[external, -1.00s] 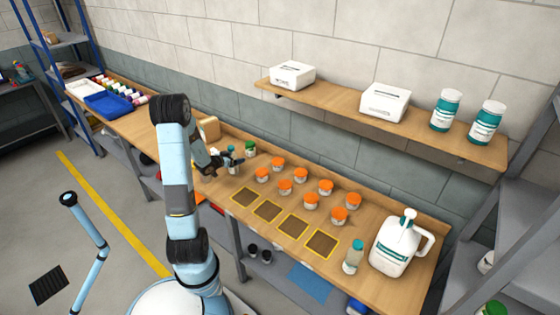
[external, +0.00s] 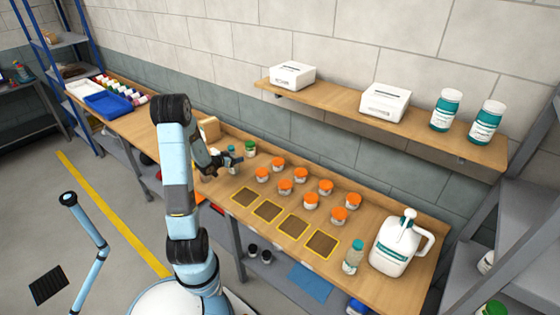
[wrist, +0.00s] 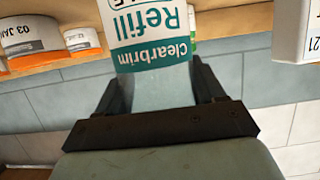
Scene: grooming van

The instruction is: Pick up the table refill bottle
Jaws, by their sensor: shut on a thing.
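The table refill bottle (wrist: 155,35) is a pale bottle with a white and teal label reading "Clearbrim Refill". In the wrist view it sits between the two fingers of my gripper (wrist: 162,95), with the label upside down in the picture. My gripper is shut on it. In the external view my gripper (external: 236,160) is over the workbench, at the left end of the jar rows. There the bottle (external: 231,150) shows only in part, with its teal top above the fingers. I cannot tell whether its base touches the bench.
Several orange-lidded jars (external: 285,187) stand right of my gripper, and a green-lidded jar (external: 250,149) is close behind it. Yellow-edged dark squares (external: 293,226) line the bench front. A similar teal-capped bottle (external: 353,257) and a white pump jug (external: 392,246) stand at the right end.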

